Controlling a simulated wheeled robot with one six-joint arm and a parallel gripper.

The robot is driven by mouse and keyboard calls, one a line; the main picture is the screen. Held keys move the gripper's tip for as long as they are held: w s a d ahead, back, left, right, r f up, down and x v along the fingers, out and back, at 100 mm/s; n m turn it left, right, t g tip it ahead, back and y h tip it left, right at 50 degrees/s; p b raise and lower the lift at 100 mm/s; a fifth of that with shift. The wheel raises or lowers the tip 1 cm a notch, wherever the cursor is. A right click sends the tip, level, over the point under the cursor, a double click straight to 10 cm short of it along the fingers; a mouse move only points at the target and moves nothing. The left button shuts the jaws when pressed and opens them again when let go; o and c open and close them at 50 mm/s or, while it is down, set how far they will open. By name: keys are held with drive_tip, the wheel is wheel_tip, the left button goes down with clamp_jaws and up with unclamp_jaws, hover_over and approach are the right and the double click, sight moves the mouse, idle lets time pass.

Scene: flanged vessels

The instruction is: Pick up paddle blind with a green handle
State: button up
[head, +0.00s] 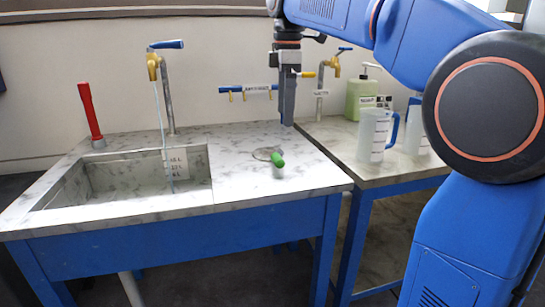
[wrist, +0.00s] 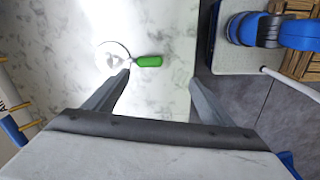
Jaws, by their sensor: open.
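The paddle blind is a round, flat, pale disc (head: 264,153) with a short green handle (head: 277,160). It lies flat on the marble counter, right of the sink. In the wrist view the disc (wrist: 112,55) is at the upper left and the green handle (wrist: 147,61) points right. My gripper (head: 287,122) hangs pointing down above the counter, behind and a little right of the paddle blind in the head view. In the wrist view its two fingers (wrist: 158,90) are spread apart with nothing between them, and the handle shows beyond them.
The sink (head: 130,178) is at left, with a running brass tap (head: 153,66) and a red-handled tool (head: 90,112). A labelled rail with hooks (head: 249,89) is on the wall. A side table holds measuring jugs (head: 374,135) and a green pump bottle (head: 361,98). The counter around the paddle blind is clear.

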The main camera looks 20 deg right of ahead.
sight(278, 156)
drive_tip(key=w+f, duration=0.1)
drive_tip(key=f, duration=0.4)
drive_tip(key=w+f+n, duration=0.1)
drive_tip(key=f, duration=0.4)
drive_tip(key=w+f+n, duration=0.1)
drive_tip(key=f, duration=0.4)
drive_tip(key=shift+w+a+f+g, duration=0.25)
drive_tip(key=shift+a+f+g, duration=0.05)
drive_tip(key=shift+a+f, duration=0.1)
drive_tip(key=shift+r, duration=0.1)
drive_tip(key=c, duration=1.7)
drive_tip(key=shift+r, duration=0.1)
